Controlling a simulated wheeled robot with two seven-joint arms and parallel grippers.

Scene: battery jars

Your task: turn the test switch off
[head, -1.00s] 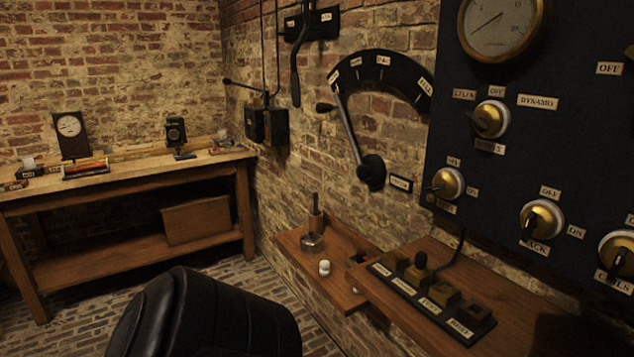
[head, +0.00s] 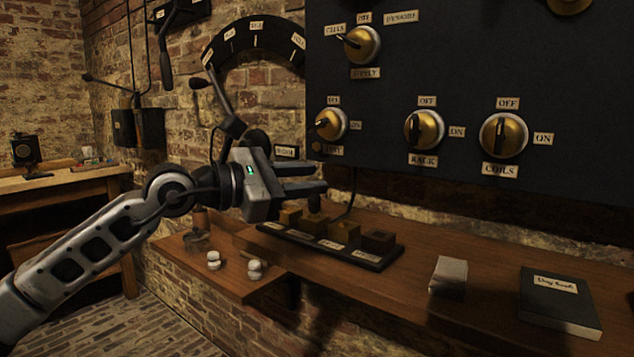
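The test switch (head: 328,124) is a brass round knob with a dark lever at the lower left of the black panel. Its lever lies roughly sideways, toward the left, not up at the OFF label (head: 333,100). An ON label is at its right; the label below it is small and hard to read. My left gripper (head: 322,179) is in front of the panel, below the switch and apart from it. Its two fingers point right with a gap between them, and nothing is held. My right gripper is not in view.
The rack switch (head: 424,130) and coils switch (head: 503,134) sit to the right, levers upright. The supply switch (head: 360,45) is above. A labelled block rack (head: 378,262), grey block (head: 448,275) and day book (head: 560,302) lie on the shelf (head: 420,305) below.

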